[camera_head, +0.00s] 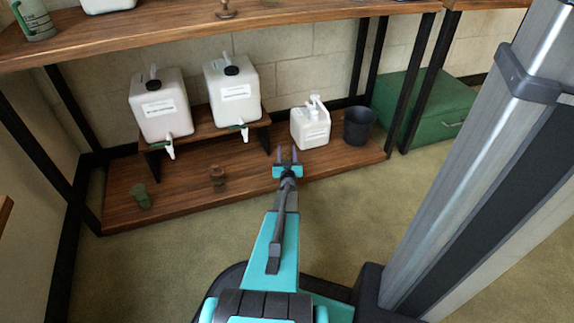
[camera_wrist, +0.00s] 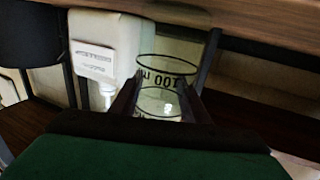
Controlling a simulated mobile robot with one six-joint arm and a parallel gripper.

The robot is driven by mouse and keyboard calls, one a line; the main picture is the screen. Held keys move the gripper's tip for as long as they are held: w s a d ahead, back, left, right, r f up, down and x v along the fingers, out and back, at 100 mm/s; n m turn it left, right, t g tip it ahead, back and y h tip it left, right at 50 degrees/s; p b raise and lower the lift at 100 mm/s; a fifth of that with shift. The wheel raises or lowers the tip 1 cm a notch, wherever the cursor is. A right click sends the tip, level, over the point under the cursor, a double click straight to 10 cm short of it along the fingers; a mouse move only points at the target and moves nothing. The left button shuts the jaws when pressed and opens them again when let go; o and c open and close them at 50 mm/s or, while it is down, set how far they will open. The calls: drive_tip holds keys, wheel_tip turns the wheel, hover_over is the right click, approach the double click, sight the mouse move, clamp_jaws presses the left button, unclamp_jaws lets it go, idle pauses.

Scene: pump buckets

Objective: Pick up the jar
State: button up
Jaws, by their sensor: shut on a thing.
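A clear glass jar (camera_wrist: 168,84) with dark rings and dark "100 m" lettering is between the fingers of my gripper (camera_wrist: 160,103) in the wrist view. My gripper is shut on it. In the head view my gripper (camera_head: 287,157) is at the front edge of the low wooden shelf, and the jar is too clear and small to make out there. Whether the jar touches anything beneath it cannot be told.
Two white containers with taps (camera_head: 160,105) (camera_head: 233,92) stand on a small stand on the low shelf. A white pump jug (camera_head: 310,125) and a dark bucket (camera_head: 360,126) stand right. A green cup (camera_head: 140,197) and brown object (camera_head: 217,175) are left. A tabletop (camera_head: 190,27) overhangs.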

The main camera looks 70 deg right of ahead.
drive_tip(key=shift+r, duration=0.15)
drive_tip(key=r+p, duration=0.2)
drive_tip(key=a+r+p, duration=0.1)
drive_tip(key=r, duration=0.1)
drive_tip(key=shift+s, duration=0.4)
drive_tip(key=s+a+p, duration=0.4)
drive_tip(key=s+a, duration=0.5)
drive_tip(key=a, duration=0.2)
drive_tip(key=shift+s+r, duration=0.3)
drive_tip(key=shift+r, duration=0.1)
